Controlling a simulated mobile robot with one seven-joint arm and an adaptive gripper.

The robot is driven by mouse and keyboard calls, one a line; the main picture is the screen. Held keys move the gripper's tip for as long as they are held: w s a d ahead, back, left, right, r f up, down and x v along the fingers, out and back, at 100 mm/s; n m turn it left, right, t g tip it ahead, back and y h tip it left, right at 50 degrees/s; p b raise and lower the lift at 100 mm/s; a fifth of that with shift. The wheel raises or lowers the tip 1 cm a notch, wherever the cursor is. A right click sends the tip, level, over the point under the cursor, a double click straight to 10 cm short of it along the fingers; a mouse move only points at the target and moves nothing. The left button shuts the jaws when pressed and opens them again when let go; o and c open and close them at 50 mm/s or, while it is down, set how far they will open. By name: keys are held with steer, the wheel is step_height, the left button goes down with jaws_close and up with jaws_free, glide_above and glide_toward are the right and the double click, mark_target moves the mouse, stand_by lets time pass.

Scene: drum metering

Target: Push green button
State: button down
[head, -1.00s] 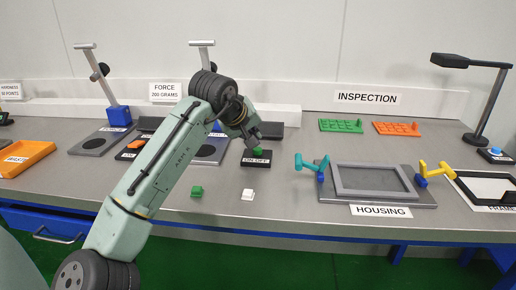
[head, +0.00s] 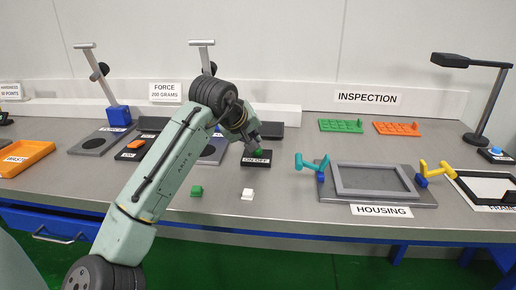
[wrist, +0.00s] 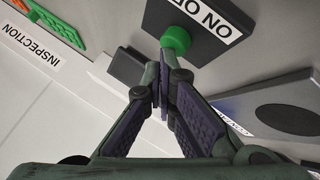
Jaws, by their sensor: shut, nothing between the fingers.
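The green button (head: 259,152) sits on a black box labelled ON OFF (head: 256,162) on the grey bench. In the wrist view the green button (wrist: 177,38) shows at the top, on the black box (wrist: 205,25). My gripper (head: 256,143) is right above the button in the head view and hides part of it. In the wrist view my gripper (wrist: 163,70) has its fingers together, empty, with the tips right by the button's edge. I cannot tell whether they touch it.
Force testers stand behind on the left.

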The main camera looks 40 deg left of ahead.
steer(key=shift+f, duration=0.15)
steer(key=shift+r+p, duration=0.55)
steer(key=shift+r, duration=0.1)
step_height(320, 180, up, 6)
steer(key=p, duration=0.5)
stand_by(0.4)
